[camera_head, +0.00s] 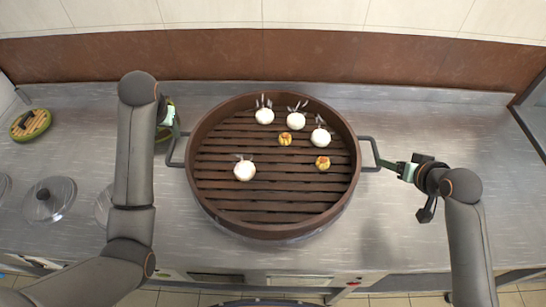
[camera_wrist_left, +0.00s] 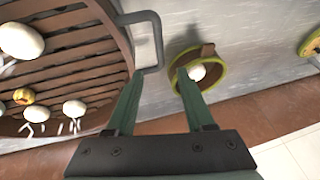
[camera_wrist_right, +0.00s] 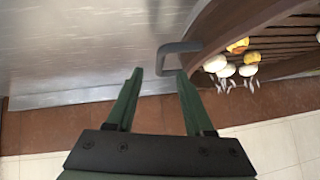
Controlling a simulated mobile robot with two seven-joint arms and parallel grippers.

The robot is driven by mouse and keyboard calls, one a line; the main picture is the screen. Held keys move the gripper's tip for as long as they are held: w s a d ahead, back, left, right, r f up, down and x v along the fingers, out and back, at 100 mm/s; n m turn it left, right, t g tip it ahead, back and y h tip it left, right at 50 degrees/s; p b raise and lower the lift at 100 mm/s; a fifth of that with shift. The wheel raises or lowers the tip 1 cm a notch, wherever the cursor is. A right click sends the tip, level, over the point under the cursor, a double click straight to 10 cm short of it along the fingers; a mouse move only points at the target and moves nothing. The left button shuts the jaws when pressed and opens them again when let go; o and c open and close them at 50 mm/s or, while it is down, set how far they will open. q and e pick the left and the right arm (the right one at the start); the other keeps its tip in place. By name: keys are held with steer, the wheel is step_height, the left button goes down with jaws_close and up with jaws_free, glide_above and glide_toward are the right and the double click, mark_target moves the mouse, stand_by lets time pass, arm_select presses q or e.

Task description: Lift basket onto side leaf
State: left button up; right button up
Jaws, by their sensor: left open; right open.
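The basket (camera_head: 275,231) is a round brown steamer with a slatted floor, in the middle of the counter. It holds several white buns and yellow pieces. A grey handle sticks out on its left (camera_head: 176,152) and right (camera_head: 371,154) sides. My left gripper (camera_head: 173,123) is open, just beyond the left handle; in the left wrist view that handle (camera_wrist_left: 158,42) lies ahead of and partly between the fingertips. My right gripper (camera_head: 385,165) is open beside the right handle; in the right wrist view that handle (camera_wrist_right: 178,47) lies just ahead of the fingertips. I cannot make out a side leaf.
A green-rimmed dish (camera_wrist_left: 208,72) with a white ball stands beside the left handle. Another green-rimmed round item (camera_head: 30,125) and a glass lid (camera_head: 48,200) lie at the left. The counter (camera_head: 440,120) right of the basket is bare. A brown backsplash (camera_head: 300,62) runs behind.

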mark_target(173, 141)
arm_select(q)
steer(key=x, duration=1.1)
steer(key=shift+w+a+f, duration=0.1)
arm_select(e)
steer(key=x, duration=1.1)
steer(key=shift+w+a+f, duration=0.1)
steer(key=shift+w, duration=0.05)
arm_select(q)
steer(key=shift+c, duration=0.2)
arm_select(e)
steer(key=shift+c, duration=0.3)
arm_select(q)
jaws_close()
arm_select(e)
jaws_close()
arm_select(q)
steer(key=shift+w+r, duration=0.1)
steer(key=shift+r, duration=0.1)
arm_select(e)
steer(key=shift+w+r, duration=0.1)
steer(key=shift+r, duration=0.15)
